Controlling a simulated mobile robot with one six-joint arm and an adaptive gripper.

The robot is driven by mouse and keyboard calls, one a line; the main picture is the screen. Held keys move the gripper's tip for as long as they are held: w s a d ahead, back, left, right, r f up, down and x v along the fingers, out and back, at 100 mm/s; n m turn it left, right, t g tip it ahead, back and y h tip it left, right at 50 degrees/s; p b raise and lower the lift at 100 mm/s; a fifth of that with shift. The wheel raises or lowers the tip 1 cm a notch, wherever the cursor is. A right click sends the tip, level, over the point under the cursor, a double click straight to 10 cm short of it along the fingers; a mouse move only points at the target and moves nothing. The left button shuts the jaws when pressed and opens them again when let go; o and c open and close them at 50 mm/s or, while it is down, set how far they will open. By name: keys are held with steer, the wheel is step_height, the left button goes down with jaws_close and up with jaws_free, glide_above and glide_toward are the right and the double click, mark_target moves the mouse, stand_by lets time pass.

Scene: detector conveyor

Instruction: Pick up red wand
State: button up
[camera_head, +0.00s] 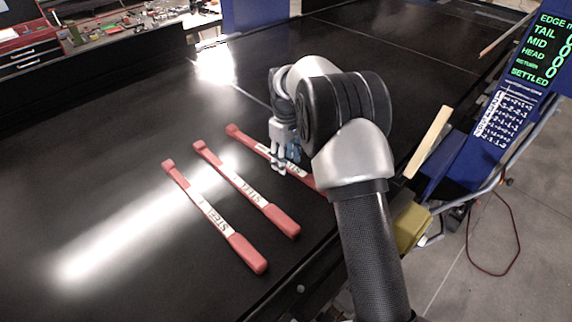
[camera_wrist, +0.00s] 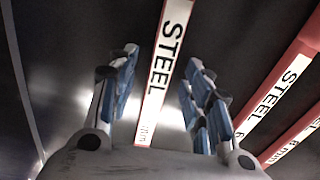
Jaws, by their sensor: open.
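Three red wands with white STEEL labels lie roughly side by side on the black conveyor. The left wand (camera_head: 213,213) and the middle wand (camera_head: 246,188) are fully in view in the head view. The right wand (camera_head: 247,139) is partly hidden behind my arm. My gripper (camera_head: 281,170) is open at the right wand, near its label. In the wrist view, this wand (camera_wrist: 166,65) runs between the two open fingers of my gripper (camera_wrist: 162,95), apart from both. The other wands (camera_wrist: 283,92) show at the right edge there.
The black conveyor belt (camera_head: 110,190) is clear to the left of the wands. A blue stand with a display (camera_head: 541,50) and a light wooden strip (camera_head: 428,142) are at the right. A cluttered bench with drawers (camera_head: 30,55) is at the back left.

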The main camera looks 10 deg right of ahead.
steer(key=shift+f, duration=0.35)
jaws_close()
stand_by(0.3)
steer(key=shift+r, duration=0.1)
